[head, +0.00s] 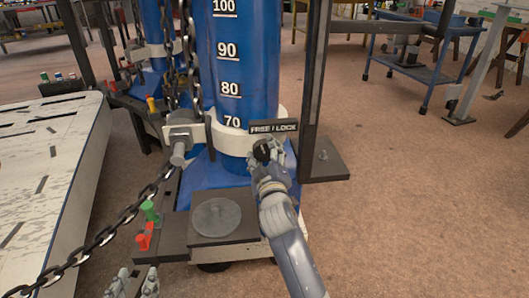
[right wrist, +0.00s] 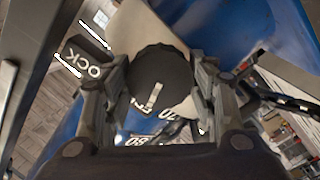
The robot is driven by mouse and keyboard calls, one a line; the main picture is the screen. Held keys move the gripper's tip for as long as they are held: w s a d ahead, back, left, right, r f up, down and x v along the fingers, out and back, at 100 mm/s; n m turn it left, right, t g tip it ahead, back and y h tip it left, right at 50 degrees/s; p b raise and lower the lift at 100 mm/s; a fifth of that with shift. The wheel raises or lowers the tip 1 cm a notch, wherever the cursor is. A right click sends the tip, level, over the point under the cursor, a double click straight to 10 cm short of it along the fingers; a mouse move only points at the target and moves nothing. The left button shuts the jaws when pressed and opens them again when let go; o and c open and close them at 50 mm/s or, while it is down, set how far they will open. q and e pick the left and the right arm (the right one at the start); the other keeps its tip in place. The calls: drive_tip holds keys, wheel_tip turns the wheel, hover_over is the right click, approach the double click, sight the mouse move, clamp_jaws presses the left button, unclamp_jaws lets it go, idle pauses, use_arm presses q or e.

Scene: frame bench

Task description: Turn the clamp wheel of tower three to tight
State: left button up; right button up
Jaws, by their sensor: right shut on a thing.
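A round black ribbed wheel (right wrist: 160,70) with a white pointer line fills the middle of the right wrist view; in the head view it shows small and dark (head: 267,150) below a FREE / LOCK label (head: 273,127). It sits on the white collar (head: 228,137) of a blue tower (head: 240,60) marked 70 to 100. My right gripper (right wrist: 160,92) is shut on the wheel, one finger on each side. The pointer line runs towards the lower edge of that view, slightly tilted. My left gripper (head: 134,284) is open and empty at the bottom left of the head view.
Chains (head: 120,225) hang beside the tower and run to the lower left. A grey fitting (head: 183,136) juts out left of the collar. Green and red pegs (head: 147,228) stand on the base. A dark post (head: 316,80) rises close to the right. A white slab (head: 50,170) lies left.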

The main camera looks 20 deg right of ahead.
drive_tip(key=shift+m, duration=0.4)
drive_tip(key=o, duration=1.1)
drive_tip(key=shift+c, duration=0.2)
drive_tip(key=shift+s, duration=0.1)
drive_tip(key=s+a, duration=0.1)
drive_tip(key=s, duration=0.6)
drive_tip(key=shift+a, duration=0.15)
drive_tip(key=shift+s, duration=0.15)
